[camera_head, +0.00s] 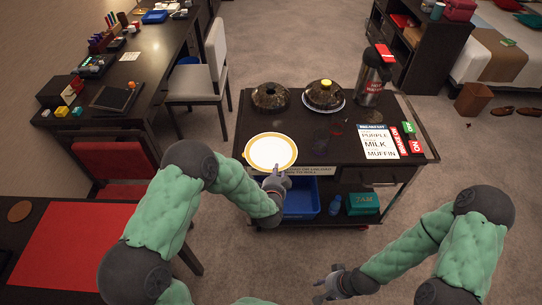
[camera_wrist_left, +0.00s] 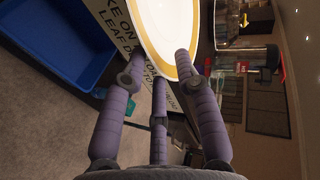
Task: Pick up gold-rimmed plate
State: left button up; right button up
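The gold-rimmed plate (camera_head: 270,151) is white with a yellow-gold rim. It lies at the front left edge of the dark cart top (camera_head: 305,133). My left gripper (camera_head: 276,173) is at the plate's front rim. In the left wrist view, the plate (camera_wrist_left: 170,20) is at the top and my left gripper's fingers (camera_wrist_left: 160,70) stand apart at its rim. One fingertip overlaps the rim; I cannot tell whether any finger touches it. My right gripper (camera_head: 322,286) is open and empty, low in front of the cart.
A chair (camera_head: 197,80) and desk are left.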

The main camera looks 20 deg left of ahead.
pick_arm(q)
jog(key=shift+w+f, duration=0.15)
jog(key=shift+w, duration=0.35)
grip_shut()
jog(key=shift+a, duration=0.1)
